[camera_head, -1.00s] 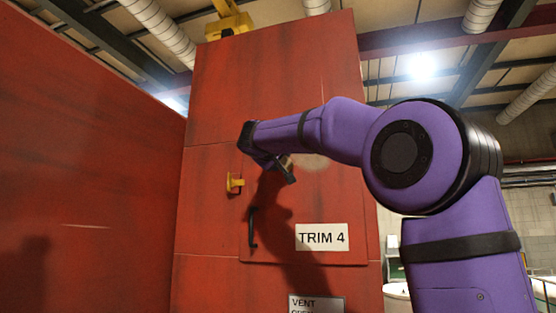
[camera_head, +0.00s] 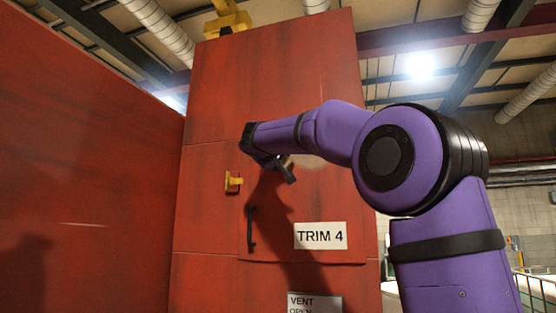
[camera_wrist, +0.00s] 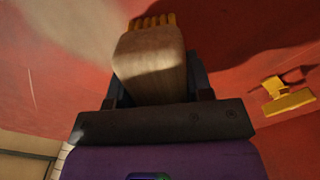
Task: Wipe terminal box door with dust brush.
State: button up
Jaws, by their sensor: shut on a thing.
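The terminal box door (camera_head: 277,226) is a red panel with a "TRIM 4" label (camera_head: 320,236) and a black handle (camera_head: 252,227). A pale dusty patch lies on its upper part, partly behind my arm; it also shows at the upper left of the wrist view. My gripper (camera_head: 281,172) is at the door's upper part. In the wrist view it is shut on the dust brush (camera_wrist: 150,65), a wooden block with yellow bristles (camera_wrist: 153,20) pointing at the red surface. I cannot tell whether the bristles touch it.
A yellow latch (camera_head: 233,182) sticks out left of the door, and shows at right in the wrist view (camera_wrist: 287,97). A red wall (camera_head: 80,170) stands at the left. A "VENT OPEN" sign (camera_head: 314,303) is below the door.

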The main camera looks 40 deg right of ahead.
aim_at(293, 160)
jog(key=shift+s, duration=0.1)
jog(key=shift+s+d, duration=0.55)
jog(key=shift+s, duration=0.2)
jog(key=shift+s+d, duration=0.5)
jog(key=shift+s, duration=0.2)
jog(key=shift+s+d, duration=3.65)
jog(key=shift+s, duration=0.85)
jog(key=shift+w+a+r, duration=0.2)
jog(key=shift+w+a, duration=1.35)
jog(key=shift+w, duration=0.45)
jog(key=shift+w+a+r, duration=0.25)
jog(key=shift+w+a, duration=1.35)
jog(key=shift+w, duration=0.45)
jog(key=shift+w+a+r, duration=0.2)
jog(key=shift+w+a, duration=1.35)
jog(key=shift+w, duration=0.45)
jog(key=shift+s+r, duration=0.1)
jog(key=shift+r, duration=0.55)
jog(key=s+d, duration=0.7)
jog(key=s, duration=0.2)
jog(key=shift+d, duration=0.15)
